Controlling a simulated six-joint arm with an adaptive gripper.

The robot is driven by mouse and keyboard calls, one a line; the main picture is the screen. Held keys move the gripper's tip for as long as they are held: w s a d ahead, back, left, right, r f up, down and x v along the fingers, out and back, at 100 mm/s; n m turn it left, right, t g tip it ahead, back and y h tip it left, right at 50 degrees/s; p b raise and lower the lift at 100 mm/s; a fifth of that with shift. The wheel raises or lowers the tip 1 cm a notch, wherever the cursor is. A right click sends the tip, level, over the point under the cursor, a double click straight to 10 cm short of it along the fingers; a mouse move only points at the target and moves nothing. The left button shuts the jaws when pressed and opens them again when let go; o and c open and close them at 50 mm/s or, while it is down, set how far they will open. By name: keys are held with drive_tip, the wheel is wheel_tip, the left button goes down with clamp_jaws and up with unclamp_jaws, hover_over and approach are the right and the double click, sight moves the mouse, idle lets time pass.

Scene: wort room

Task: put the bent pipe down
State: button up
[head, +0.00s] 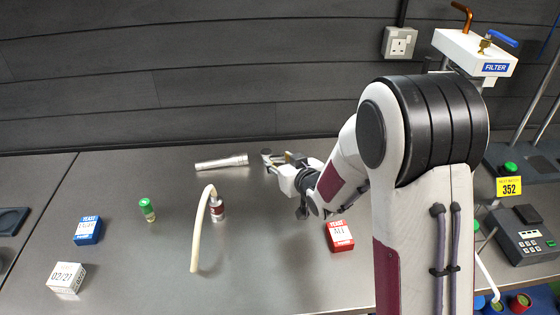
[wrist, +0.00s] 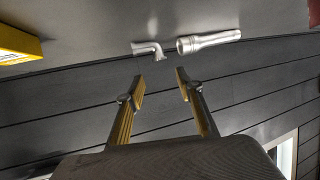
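The bent pipe (wrist: 150,48) is a short silvery metal elbow. In the wrist view it lies on the grey worktop near the wall, beyond my fingertips and apart from them. In the head view the pipe (head: 267,155) shows small, just left of my gripper (head: 284,161). In the wrist view the two yellow-lined fingers of my gripper (wrist: 160,88) stand apart with nothing between them. A silver torch-like cylinder (head: 222,162) lies left of the pipe; it also shows in the wrist view (wrist: 208,40).
A cream curved tube (head: 202,230) leans by a small metal cylinder (head: 217,210). A green-capped vial (head: 147,210), blue yeast box (head: 88,230), white box (head: 67,278) and red box (head: 340,236) stand around. The filter unit (head: 475,52) is at right. The front-middle worktop is clear.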

idle(0.5)
drive_tip(key=s+d+r+m+g+h, duration=0.1)
drive_tip(key=s+d+r+h, duration=0.1)
drive_tip(key=s+d+r, duration=0.4)
drive_tip(key=s+d+r+m+g+h, duration=0.1)
drive_tip(key=s+d+r+g+h, duration=0.15)
drive_tip(key=s+r, duration=0.45)
drive_tip(key=s+d+f+m+g, duration=0.1)
drive_tip(key=s+d+g, duration=0.1)
drive_tip(key=s, duration=2.6)
drive_tip(key=shift+s+d+m+g, duration=0.15)
drive_tip(key=shift+s+m+g, duration=0.15)
drive_tip(key=shift+g, duration=0.55)
drive_tip(key=shift+f, duration=0.1)
idle(2.5)
